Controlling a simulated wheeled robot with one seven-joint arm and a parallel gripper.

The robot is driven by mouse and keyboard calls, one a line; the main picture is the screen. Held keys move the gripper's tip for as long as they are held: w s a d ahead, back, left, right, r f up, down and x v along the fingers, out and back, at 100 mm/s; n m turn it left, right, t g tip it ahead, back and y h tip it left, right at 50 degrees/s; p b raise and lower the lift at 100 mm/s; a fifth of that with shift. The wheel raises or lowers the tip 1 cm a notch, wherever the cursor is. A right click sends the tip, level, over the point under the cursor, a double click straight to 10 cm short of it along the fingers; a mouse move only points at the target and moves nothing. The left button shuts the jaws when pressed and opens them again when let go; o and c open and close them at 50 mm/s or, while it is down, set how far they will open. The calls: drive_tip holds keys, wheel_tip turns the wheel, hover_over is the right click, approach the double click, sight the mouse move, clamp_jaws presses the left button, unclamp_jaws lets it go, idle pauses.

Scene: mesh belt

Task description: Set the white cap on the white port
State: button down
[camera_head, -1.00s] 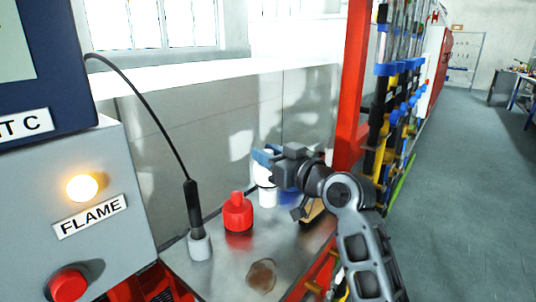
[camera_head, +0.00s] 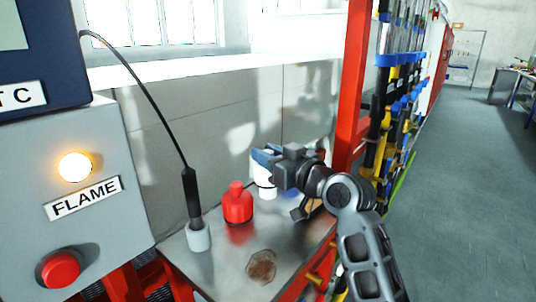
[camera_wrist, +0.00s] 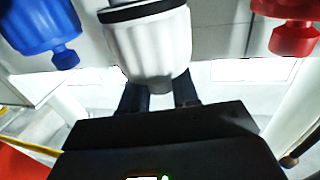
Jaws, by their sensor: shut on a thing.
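The white cap (camera_wrist: 152,48) is a ribbed white cup with a dark band at its rim. In the wrist view it hangs between the fingers of my gripper (camera_wrist: 158,98). In the head view my gripper (camera_head: 264,158) points left over the far part of the metal bench, shut on the cap, with white showing under the fingers. The white port (camera_head: 268,193) shows as a short white piece directly below, under a thin dark line. I cannot tell whether cap and port touch. The fingers hide the cap's top.
A red capped port (camera_head: 237,205) stands left of the white one; it also shows in the wrist view (camera_wrist: 292,38). A blue one (camera_wrist: 38,28) is on the other side. A grey holder (camera_head: 198,238) with a black cabled probe and a brown stain (camera_head: 261,266) are nearer.

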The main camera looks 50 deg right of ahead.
idle(0.3)
drive_tip(key=shift+r+p, duration=0.85)
drive_tip(key=shift+r, duration=0.1)
drive_tip(key=shift+f+b, duration=1)
drive_tip(key=shift+f, duration=0.15)
idle(0.9)
drive_tip(key=c, duration=0.8)
unclamp_jaws()
drive_tip(key=shift+o, duration=0.2)
drive_tip(key=s, duration=0.4)
drive_tip(key=s+a+b, duration=0.1)
drive_tip(key=s, duration=0.1)
drive_tip(key=shift+s+a+f, duration=0.1)
drive_tip(key=shift+s, duration=0.3)
drive_tip(key=shift+s+a, duration=0.1)
drive_tip(key=shift+s, duration=0.35)
drive_tip(key=shift+r, duration=0.2)
